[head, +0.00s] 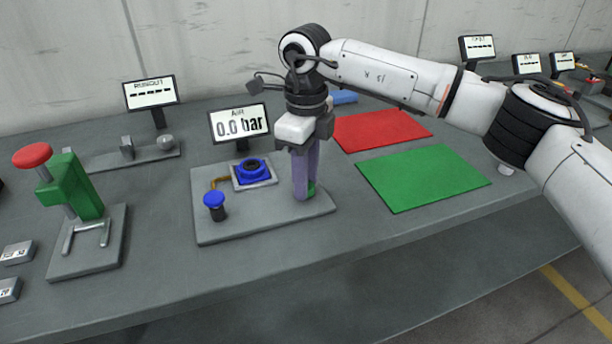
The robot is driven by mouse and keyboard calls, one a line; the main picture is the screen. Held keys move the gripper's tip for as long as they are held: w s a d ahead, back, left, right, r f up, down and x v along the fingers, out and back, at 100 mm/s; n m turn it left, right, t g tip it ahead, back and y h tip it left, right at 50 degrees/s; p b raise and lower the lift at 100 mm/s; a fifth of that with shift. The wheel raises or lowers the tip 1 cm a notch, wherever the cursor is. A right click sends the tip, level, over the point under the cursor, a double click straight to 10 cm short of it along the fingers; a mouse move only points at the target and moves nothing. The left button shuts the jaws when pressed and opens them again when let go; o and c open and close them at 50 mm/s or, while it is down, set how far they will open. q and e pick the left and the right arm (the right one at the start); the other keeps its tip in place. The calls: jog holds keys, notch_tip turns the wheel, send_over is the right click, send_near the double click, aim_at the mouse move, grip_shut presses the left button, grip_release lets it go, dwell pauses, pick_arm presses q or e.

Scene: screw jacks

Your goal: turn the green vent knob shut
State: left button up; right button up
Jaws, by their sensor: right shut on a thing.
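The green vent knob (312,188) shows as a small green patch at the right end of the grey air plate (240,228). My right gripper (305,192) points straight down over it, with its purple fingers shut on the knob. The fingers hide most of the knob, so its turn angle cannot be seen. The air display (239,123) behind the plate reads 0.0 bar. My left gripper is not in view.
On the plate are a blue-capped knob (214,201) and a blue round fitting (252,170). A green press with a red knob (78,190) stands left. Red (380,130) and green (424,178) mats lie right. A runout display (150,93) stands behind.

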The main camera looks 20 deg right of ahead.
jog(key=m, duration=0.4)
jog(key=shift+r+m, duration=0.1)
jog(key=shift+m, duration=2.5)
jog(key=o, duration=1.1)
jog(key=shift+c, duration=0.2)
notch_tip(320, 180, up, 10)
jog(key=shift+r, duration=0.15)
